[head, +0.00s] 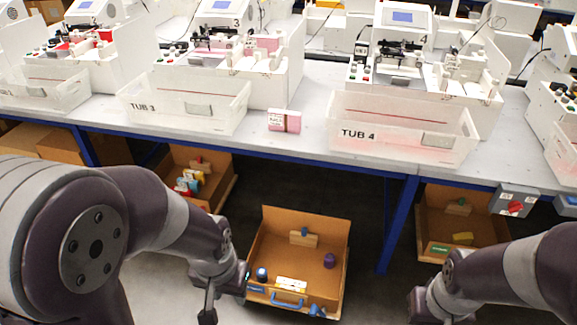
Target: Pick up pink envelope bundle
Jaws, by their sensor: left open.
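The pink envelope bundle (284,120) is a small pink block with a white label. It sits near the front edge of the white table (300,155), between the tub marked TUB 3 (170,108) and the tub marked TUB 4 (385,138). My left gripper (226,294) is open and points down, well below and in front of the table, apart from the bundle. My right gripper (424,306) is at the lower right, also far from the bundle; its fingers are too unclear to read.
Plotter machines (402,50) stand behind the tubs. A cardboard drawer (270,245) with small items lies under the table, close to my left gripper. Blue table legs (398,225) and a grey switch box (515,202) are at the right. The table is clear around the bundle.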

